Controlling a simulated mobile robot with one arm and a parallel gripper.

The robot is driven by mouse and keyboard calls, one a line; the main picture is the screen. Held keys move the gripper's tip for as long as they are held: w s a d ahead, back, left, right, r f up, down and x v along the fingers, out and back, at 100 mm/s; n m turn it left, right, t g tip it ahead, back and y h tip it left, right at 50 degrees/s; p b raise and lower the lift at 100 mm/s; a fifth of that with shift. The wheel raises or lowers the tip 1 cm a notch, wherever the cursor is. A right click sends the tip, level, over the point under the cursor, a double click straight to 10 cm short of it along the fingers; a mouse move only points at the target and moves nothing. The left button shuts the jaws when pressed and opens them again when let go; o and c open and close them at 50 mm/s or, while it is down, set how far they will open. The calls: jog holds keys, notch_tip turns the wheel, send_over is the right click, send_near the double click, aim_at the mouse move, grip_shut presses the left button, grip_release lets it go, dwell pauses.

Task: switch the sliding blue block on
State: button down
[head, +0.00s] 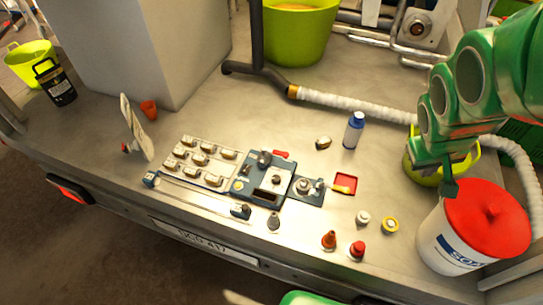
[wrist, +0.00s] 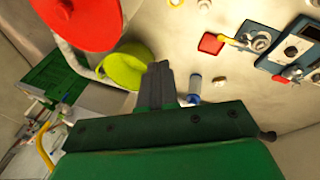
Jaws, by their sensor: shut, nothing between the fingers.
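A long pale rail (head: 195,195) runs along the front of the trailer bed in the head view. A dark blue block (head: 240,211) sits at its right end, and a smaller blue piece (head: 150,179) is at its left end. I cannot tell for sure which of them slides. A blue control panel (head: 268,186) stands just behind the rail; part of it shows at the upper right of the wrist view (wrist: 300,48). My gripper (head: 450,188) is shut and empty, far right of the rail, above the red-lidded bucket's edge. Its closed fingers show in the wrist view (wrist: 160,72).
A white bucket with a red lid (head: 490,218) and a lime tub (head: 425,172) are near my gripper. A grey box (head: 140,45) stands back left.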

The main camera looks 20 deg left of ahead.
jog(key=w+a+n+t, duration=0.3)
jog(key=w+n, duration=0.1)
jog(key=w, duration=0.4)
jog(key=w+a+n+t, duration=0.2)
jog(key=w+n, duration=0.1)
jog(key=w, duration=0.4)
jog(key=w+a+f+n+y, duration=0.2)
jog(key=a+f+n+y, duration=0.1)
jog(key=a+n, duration=0.4)
jog(key=w+a+f+n+y, duration=0.1)
jog(key=a+f+n+y, duration=0.25)
jog(key=a, duration=0.65)
jog(key=s+a+f+n+g, duration=0.3)
jog(key=s+f+g, duration=0.1)
jog(key=s, duration=0.3)
jog(key=s+a+f+n+g+y, duration=0.1)
jog(key=s+a+f+n+g, duration=0.2)
jog(key=s, duration=0.4)
jog(key=s+a+f+n+g, duration=0.4)
jog(key=s+f+n, duration=0.1)
jog(key=s+f, duration=0.1)
jog(key=shift+s+f+g+y, duration=0.3)
jog(key=shift+s+f+y, duration=0.05)
jog(key=shift+s, duration=0.55)
